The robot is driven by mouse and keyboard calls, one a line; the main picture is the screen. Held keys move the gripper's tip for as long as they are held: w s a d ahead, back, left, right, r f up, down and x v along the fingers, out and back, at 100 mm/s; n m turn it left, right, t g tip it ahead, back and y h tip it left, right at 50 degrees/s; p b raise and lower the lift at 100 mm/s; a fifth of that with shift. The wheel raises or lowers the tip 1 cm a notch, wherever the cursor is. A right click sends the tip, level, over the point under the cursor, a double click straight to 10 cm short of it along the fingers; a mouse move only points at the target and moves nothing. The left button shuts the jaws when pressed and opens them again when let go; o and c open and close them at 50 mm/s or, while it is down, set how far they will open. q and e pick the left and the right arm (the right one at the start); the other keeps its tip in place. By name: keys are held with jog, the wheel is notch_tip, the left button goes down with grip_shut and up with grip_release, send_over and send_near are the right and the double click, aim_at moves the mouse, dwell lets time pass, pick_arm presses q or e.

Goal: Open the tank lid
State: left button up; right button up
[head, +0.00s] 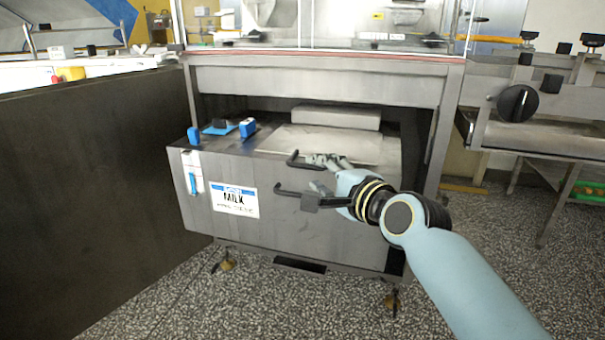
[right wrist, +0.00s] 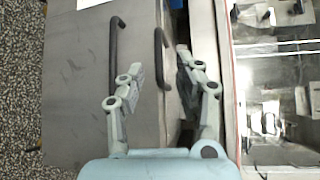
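The grey metal tank (head: 235,175) with a MILK label stands inside a machine frame. Its pale lid (head: 350,147) appears to lie flat on top. A black lid handle (head: 300,162) is at the lid's front edge; it also shows in the right wrist view (right wrist: 160,50). A second black handle (head: 290,192) is on the tank's front face, and it shows in the right wrist view (right wrist: 114,50). My right gripper (head: 325,172) is open at the lid handle. In the right wrist view its fingers (right wrist: 160,65) are either side of that handle; contact is unclear. My left gripper is out of view.
A crossbar (head: 320,82) of the machine frame runs above the tank. Blue fittings (head: 247,127) sit on the tank's top left. A dark panel (head: 90,190) stands at the left. A conveyor (head: 550,130) is at the right. The speckled floor in front is free.

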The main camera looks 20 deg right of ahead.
aim_at(305, 168)
jog(key=b+x, duration=0.1)
jog(key=x, duration=0.5)
jog(key=shift+w+f+b, duration=0.15)
jog(key=shift+f+b, duration=0.05)
jog(key=shift+b, duration=0.15)
jog(key=shift+w+a, duration=0.1)
jog(key=shift+w, duration=0.35)
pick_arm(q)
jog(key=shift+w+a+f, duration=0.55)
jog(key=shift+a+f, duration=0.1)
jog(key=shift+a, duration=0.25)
pick_arm(e)
jog(key=c, duration=0.7)
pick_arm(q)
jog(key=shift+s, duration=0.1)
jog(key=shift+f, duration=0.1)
pick_arm(e)
jog(key=shift+f, duration=0.1)
